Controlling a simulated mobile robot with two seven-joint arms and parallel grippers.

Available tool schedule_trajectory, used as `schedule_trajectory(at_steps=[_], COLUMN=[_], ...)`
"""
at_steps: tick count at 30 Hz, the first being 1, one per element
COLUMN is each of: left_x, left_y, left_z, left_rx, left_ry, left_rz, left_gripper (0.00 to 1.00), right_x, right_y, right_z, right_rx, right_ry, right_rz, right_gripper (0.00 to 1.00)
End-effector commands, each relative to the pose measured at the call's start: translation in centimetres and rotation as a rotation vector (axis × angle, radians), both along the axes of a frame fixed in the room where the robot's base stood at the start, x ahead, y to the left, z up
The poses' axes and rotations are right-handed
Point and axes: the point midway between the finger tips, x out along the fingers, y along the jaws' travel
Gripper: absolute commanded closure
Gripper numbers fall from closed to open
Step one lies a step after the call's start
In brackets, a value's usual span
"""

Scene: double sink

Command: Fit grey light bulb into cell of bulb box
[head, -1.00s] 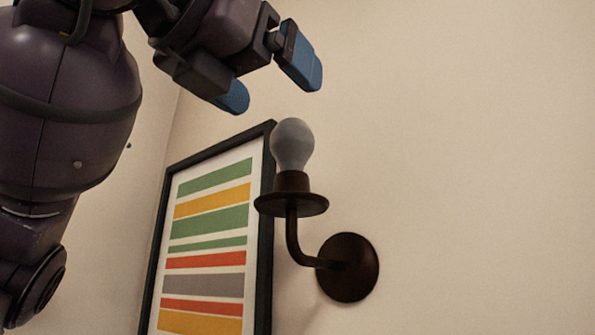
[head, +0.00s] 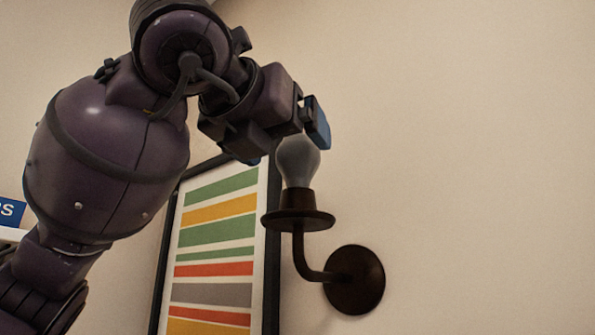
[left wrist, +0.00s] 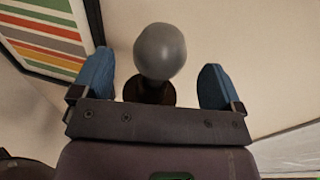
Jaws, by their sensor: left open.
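The grey light bulb (head: 298,161) sits upright in the dark socket of a wall sconce (head: 298,220). In the left wrist view, the bulb (left wrist: 160,52) stands between the two spread blue fingers of my left gripper (left wrist: 157,85), with a gap on each side. The gripper is open and holds nothing. My right gripper and the bulb box are not in view.
A framed picture with coloured stripes (head: 213,250) hangs on the wall left of and behind the sconce. A blue sign with white letters (head: 10,212) shows at the left edge. The wall right of the sconce is bare.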

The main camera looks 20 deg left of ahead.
Motion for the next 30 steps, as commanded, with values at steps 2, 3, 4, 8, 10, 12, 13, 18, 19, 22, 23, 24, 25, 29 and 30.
schedule_trajectory(at_steps=[2,3,4,8,10,12,13,18,19,22,23,24,25,29,30], left_x=[1.1,1.7,2.1,3.6,4.0,4.1,4.0,4.0,4.0,4.0,4.0,4.0,4.0,4.0,4.0], left_y=[-0.2,-0.3,-0.3,-0.6,-0.6,-0.6,-0.6,-0.6,-0.6,-0.6,-0.6,-0.6,-0.6,-0.6,-0.6], left_z=[0.3,0.3,0.4,0.2,0.1,0.1,0.1,0.0,0.0,0.0,0.0,0.0,0.0,0.0,0.0], left_rx=[0.000,0.001,0.000,0.000,0.000,0.000,0.000,0.000,0.000,0.000,0.000,0.000,0.000,0.000,0.000], left_ry=[0.002,0.004,0.003,0.002,0.000,-0.001,-0.001,-0.001,-0.001,-0.001,-0.001,0.000,0.000,-0.001,-0.001], left_rz=[0.000,0.000,-0.001,-0.001,0.000,0.000,0.000,-0.001,-0.001,-0.001,-0.001,-0.001,-0.001,-0.001,-0.001], left_gripper=[0.08,0.08,0.08,0.08,0.08,0.08,0.08,0.19,0.23,0.39,0.43,0.49,0.51,0.52,0.52], right_x=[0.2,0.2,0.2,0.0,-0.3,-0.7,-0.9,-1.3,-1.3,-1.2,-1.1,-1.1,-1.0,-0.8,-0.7], right_y=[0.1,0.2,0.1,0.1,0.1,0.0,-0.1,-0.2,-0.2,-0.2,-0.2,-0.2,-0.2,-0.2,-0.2], right_z=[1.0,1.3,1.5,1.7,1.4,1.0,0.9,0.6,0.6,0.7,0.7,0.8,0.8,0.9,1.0], right_rx=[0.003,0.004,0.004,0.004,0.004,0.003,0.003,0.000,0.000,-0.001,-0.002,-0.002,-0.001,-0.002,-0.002], right_ry=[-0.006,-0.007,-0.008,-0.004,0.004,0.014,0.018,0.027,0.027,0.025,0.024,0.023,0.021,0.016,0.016], right_rz=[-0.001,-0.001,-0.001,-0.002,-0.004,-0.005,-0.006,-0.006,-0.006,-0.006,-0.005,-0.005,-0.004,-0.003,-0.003], right_gripper=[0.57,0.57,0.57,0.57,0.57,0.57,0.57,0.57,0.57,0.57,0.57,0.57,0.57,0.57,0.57])
